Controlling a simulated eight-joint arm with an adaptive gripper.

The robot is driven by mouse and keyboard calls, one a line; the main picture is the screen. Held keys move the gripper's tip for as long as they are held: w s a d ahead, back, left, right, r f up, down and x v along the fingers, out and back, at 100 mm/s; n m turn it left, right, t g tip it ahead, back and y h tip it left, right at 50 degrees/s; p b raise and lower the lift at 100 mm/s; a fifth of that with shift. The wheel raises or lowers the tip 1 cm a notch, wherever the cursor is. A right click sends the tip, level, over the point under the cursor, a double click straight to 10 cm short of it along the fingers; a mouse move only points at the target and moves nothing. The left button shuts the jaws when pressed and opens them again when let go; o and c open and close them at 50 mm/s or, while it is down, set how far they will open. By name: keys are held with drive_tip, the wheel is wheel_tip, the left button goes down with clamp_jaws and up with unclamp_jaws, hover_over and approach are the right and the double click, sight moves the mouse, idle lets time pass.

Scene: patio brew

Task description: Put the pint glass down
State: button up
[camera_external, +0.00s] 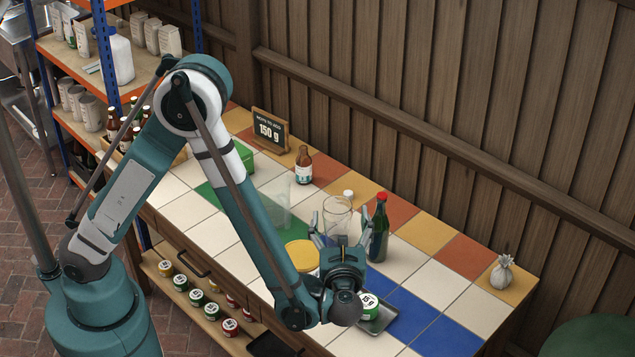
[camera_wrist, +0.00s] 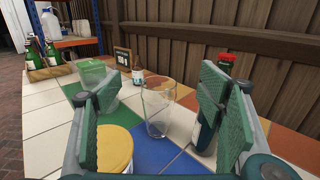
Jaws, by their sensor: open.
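The clear pint glass (camera_external: 337,212) stands upright on the tiled counter and looks empty. In the wrist view the pint glass (camera_wrist: 158,108) shows between the two green finger pads and a little beyond them, with space on both sides. My gripper (camera_external: 339,238) is open just in front of the glass, low over the counter. Its pads also frame the wrist view (camera_wrist: 156,98). No contact between pads and glass is visible. In the external view my gripper hides the lower part of the glass.
A dark bottle with a red cap (camera_external: 378,230) stands close right of the glass. A yellow-topped tin (camera_external: 301,255) is close left. A clear container (camera_external: 278,203), a brown bottle (camera_external: 303,166) and a sign (camera_external: 270,131) stand farther back. A metal tray (camera_external: 382,320) lies front right.

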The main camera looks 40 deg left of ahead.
wheel_tip(320, 180, up, 8)
drive_tip(key=w+a+r+m+t+h, duration=0.1)
drive_tip(key=w+r+m+t+h, duration=0.25)
drive_tip(key=w+m+h, duration=0.7)
drive_tip(key=w+a+r+m+t+h, duration=0.2)
drive_tip(key=w+r+m+h, duration=0.3)
drive_tip(key=w, duration=1.1)
drive_tip(key=s+a+f+m+g+h, duration=0.2)
drive_tip(key=s+a+f+g+h, duration=0.15)
drive_tip(key=s, duration=0.35)
drive_tip(key=s+a+f+m+g+h, duration=0.2)
drive_tip(key=s+a+m+g+h, duration=0.1)
drive_tip(key=s+a+g, duration=0.3)
drive_tip(key=s+a+f+m+g+h, duration=0.2)
drive_tip(key=s+a+f+g+h, duration=0.15)
drive_tip(key=s, duration=0.45)
wheel_tip(320, 180, down, 10)
drive_tip(key=shift+d+f, duration=0.15)
drive_tip(key=shift+d, duration=0.25)
drive_tip(key=shift+w, duration=0.1)
